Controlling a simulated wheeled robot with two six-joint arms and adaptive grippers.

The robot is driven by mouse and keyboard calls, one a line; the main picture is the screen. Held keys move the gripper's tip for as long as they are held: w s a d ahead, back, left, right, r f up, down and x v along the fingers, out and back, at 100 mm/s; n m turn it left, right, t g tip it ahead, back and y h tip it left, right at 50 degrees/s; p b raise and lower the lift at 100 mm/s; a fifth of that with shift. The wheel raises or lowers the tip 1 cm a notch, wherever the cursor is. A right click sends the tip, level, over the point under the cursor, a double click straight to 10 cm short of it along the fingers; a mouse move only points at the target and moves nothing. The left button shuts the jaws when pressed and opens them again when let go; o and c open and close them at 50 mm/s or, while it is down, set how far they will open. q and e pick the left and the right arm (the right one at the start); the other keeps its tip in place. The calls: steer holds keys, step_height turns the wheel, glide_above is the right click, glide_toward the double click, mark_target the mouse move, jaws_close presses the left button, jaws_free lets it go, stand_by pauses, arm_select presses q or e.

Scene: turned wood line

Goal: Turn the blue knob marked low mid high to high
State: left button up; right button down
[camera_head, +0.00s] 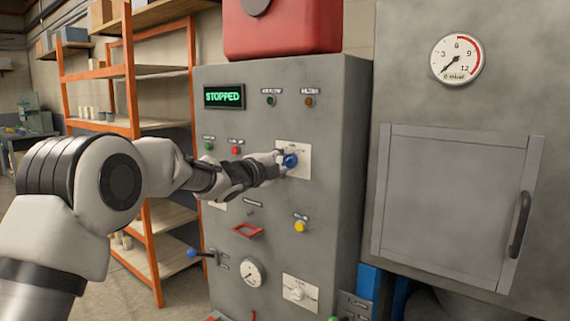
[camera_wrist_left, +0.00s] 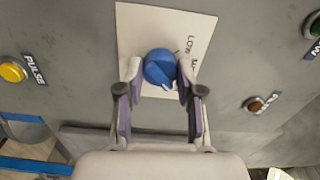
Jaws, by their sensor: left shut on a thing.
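The blue knob (camera_head: 290,160) sits on a pale plate (camera_head: 303,164) on the front of the grey control cabinet. In the left wrist view the blue knob (camera_wrist_left: 160,69) is between the fingers of my left gripper (camera_wrist_left: 160,82), which is shut on it. The plate (camera_wrist_left: 190,25) shows the word LOW and part of another word beside the knob; the rest of the marking is hidden. A white pointer mark shows on the knob's lower right edge. In the head view my left gripper (camera_head: 280,163) reaches the knob from the left. My right gripper is not in view.
An orange shelf rack (camera_head: 133,90) stands to the left. A grey door (camera_head: 450,200) is at right.

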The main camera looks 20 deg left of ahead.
arm_select(q)
steer(key=o, duration=1.1)
steer(key=shift+o, duration=0.2)
steer(key=v, duration=1.2)
